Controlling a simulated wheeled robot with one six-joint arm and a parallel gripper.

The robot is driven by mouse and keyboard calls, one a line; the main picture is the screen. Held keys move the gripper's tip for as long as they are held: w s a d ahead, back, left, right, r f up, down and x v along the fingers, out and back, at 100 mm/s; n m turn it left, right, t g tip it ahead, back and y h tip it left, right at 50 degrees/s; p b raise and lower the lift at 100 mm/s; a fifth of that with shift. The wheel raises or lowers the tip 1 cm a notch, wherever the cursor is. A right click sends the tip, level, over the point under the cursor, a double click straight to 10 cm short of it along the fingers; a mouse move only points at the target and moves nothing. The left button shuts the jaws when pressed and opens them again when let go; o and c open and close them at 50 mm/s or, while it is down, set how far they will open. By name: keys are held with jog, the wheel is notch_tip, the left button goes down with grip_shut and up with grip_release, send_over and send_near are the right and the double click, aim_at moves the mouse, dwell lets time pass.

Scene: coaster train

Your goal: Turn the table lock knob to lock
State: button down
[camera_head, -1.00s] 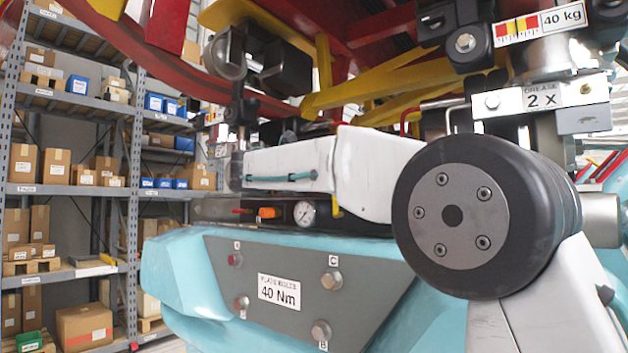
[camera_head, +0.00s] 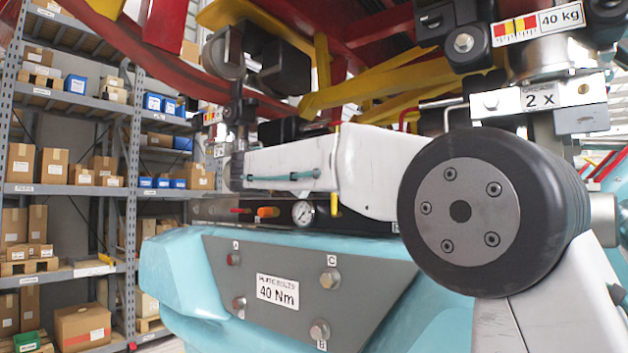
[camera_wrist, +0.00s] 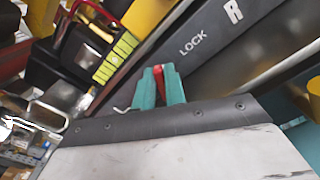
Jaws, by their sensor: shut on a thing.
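My gripper (camera_wrist: 159,74) shows in the wrist view with two teal fingers shut on a small red piece, which I take to be the lock knob (camera_wrist: 159,73). Only a thin red strip of it shows between the fingers; the rest is hidden, so its angle cannot be told. The dark panel behind carries the word LOCK (camera_wrist: 193,41), to the right of the fingertips, and a large R further right. In the head view my white arm part lies across the dark bench front, and the fingertips and knob cannot be made out clearly.
A teal housing (camera_head: 185,275) bears a grey bolt plate (camera_head: 225,268) marked 40 Nm. Red and yellow beams (camera_head: 385,85) hang close overhead. Shelves (camera_head: 70,190) of boxes stand left.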

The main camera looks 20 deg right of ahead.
jog(key=shift+m, duration=0.5)
jog(key=shift+f, duration=0.1)
jog(key=c, duration=1.5)
grip_release()
jog(key=shift+v, duration=3.95)
